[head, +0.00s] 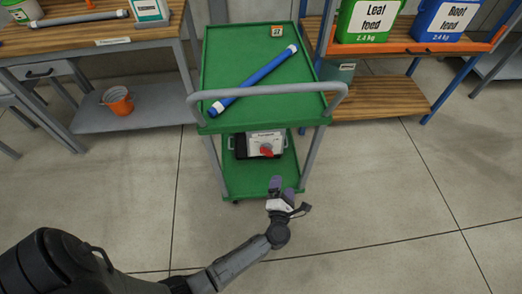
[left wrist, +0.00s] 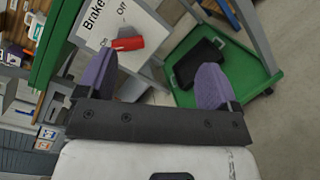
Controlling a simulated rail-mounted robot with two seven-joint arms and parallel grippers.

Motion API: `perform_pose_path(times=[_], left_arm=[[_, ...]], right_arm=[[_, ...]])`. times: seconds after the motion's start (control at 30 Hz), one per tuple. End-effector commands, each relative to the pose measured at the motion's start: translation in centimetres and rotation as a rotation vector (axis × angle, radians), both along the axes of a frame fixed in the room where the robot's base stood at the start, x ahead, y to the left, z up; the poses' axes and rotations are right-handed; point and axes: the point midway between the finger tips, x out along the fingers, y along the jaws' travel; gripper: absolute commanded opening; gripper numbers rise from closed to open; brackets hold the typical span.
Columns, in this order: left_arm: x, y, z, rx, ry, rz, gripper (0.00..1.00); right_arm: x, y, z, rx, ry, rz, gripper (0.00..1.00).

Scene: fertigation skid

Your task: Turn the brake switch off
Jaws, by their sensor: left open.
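In the left wrist view the red handle (left wrist: 128,43) is on a white face (left wrist: 135,18) marked "Brake", "On" and "Off". The handle's left end is close to the "On" mark; I cannot tell its setting for sure. My left gripper (head: 282,188) is open and empty at the front of the lower shelf, short of the handle. Its purple fingers (left wrist: 155,78) stand wide apart with the handle beyond them. My right gripper is not in view.
The trolley's top shelf (head: 225,70) and grey push bar (head: 265,89) overhang the box. A blue tube (head: 255,78) lies on top. Trolley posts flank the lower shelf (head: 255,180). A dark object (left wrist: 200,62) rests on green. Floor in front is clear.

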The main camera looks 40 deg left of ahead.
Motion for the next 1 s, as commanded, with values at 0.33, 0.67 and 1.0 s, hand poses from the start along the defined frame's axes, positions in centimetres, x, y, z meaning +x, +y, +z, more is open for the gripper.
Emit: perform_pose_path(times=[0.33,0.67,1.0], left_arm=[[-2.8,3.5,0.3,-0.143,-0.147,0.277,0.86],[0.1,6.8,0.2,-0.153,-0.163,0.273,0.86],[4.0,11.3,0.2,-0.154,-0.161,0.271,0.86]], right_arm=[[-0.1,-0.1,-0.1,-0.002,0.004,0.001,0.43],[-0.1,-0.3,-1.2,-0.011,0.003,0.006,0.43],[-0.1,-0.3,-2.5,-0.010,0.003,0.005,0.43]])
